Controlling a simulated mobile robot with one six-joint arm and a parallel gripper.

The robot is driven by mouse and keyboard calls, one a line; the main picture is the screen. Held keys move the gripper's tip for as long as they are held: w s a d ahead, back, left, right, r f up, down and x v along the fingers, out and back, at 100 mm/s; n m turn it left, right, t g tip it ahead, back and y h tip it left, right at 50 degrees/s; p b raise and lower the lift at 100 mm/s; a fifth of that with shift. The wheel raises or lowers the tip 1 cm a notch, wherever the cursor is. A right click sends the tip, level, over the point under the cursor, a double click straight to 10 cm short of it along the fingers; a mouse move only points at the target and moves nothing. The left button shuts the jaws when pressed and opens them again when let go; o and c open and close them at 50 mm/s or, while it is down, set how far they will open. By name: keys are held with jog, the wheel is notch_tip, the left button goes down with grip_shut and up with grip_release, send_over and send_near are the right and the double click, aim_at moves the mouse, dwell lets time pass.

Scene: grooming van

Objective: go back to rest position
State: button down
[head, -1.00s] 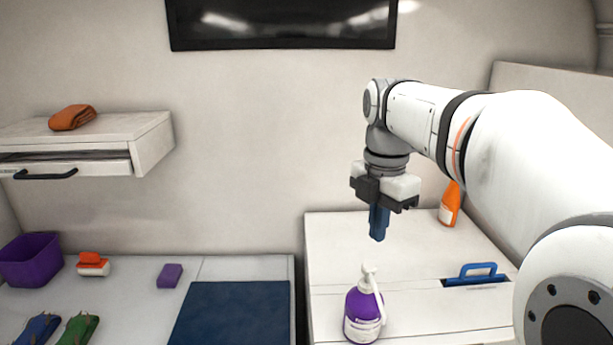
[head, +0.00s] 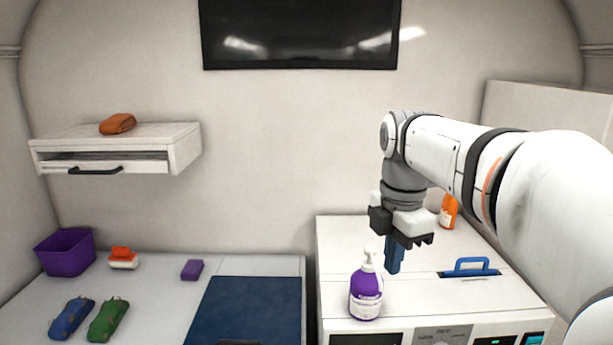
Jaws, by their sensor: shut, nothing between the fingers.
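My gripper (head: 394,268) points down with its blue fingers shut and nothing between them. It hangs over the white cabinet top, behind and just right of the purple pump bottle (head: 366,292). The bottle stands upright and is apart from the gripper as far as I can tell. My arm reaches in from the right side of the picture.
The white cabinet (head: 340,238) carries an orange bottle (head: 448,212) and a blue handle (head: 471,267).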

jog(key=s+f+m+t+b, duration=0.1)
jog(key=s+f+m+b, duration=0.2)
jog(key=s+f+m, duration=0.3)
jog(key=s+f+m+t+b, duration=0.2)
jog(key=s+f+m+b, duration=0.2)
jog(key=f+m, duration=1.1)
jog(key=s+m, duration=0.1)
jog(key=s, duration=0.2)
jog(key=shift+s+d+f, duration=0.15)
jog(key=shift+s+d, duration=0.1)
jog(key=shift+s, duration=0.05)
